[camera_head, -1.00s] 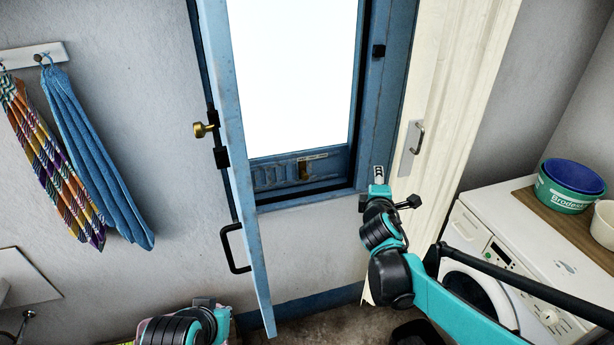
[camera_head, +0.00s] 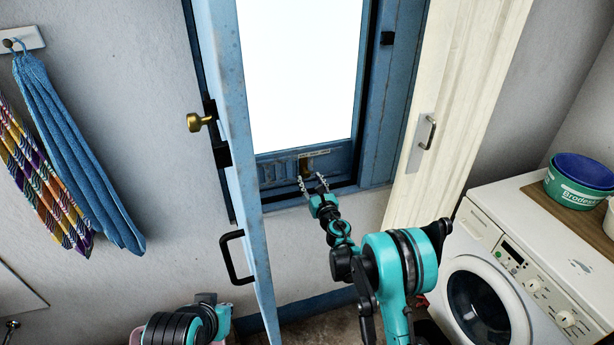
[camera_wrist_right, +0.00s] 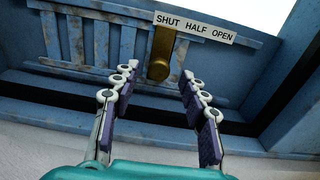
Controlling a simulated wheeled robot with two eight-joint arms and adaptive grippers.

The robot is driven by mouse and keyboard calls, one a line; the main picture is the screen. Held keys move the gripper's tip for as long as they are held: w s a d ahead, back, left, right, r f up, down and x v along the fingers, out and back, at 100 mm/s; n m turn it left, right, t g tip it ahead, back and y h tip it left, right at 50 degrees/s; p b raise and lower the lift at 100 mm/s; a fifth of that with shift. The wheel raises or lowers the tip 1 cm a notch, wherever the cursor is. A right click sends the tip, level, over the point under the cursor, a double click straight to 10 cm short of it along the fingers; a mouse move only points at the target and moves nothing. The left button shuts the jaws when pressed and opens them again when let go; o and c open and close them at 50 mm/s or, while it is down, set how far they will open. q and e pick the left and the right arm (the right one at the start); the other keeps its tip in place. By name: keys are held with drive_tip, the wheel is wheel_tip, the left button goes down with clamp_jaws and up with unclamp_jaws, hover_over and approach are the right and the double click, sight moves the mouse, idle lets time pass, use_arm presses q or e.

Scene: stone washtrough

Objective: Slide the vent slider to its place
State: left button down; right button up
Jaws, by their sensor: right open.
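The vent slider shows as a brass knob (camera_wrist_right: 161,55) in the right wrist view, on a slatted blue vent panel (camera_wrist_right: 85,45). A label (camera_wrist_right: 195,27) above it reads "SHUT HALF OPEN", and the knob is under the "SHUT" end. In the head view the knob (camera_head: 305,169) is small, low in the window frame. My right gripper (camera_wrist_right: 152,88) is open, its two fingers spread short of the knob, one to each side; it also shows in the head view (camera_head: 315,184). My left gripper (camera_head: 206,299) is low at the left, and its jaws are not clear.
A blue window leaf (camera_head: 238,150) with a black handle (camera_head: 232,257) stands open at the left. A cream shutter (camera_head: 455,110) stands at the right. A washing machine (camera_head: 487,240) is at far right. Towels (camera_head: 75,150) hang at left.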

sight(308, 175)
drive_tip(key=shift+b+x, duration=0.4)
drive_tip(key=shift+x, duration=1.85)
clamp_jaws()
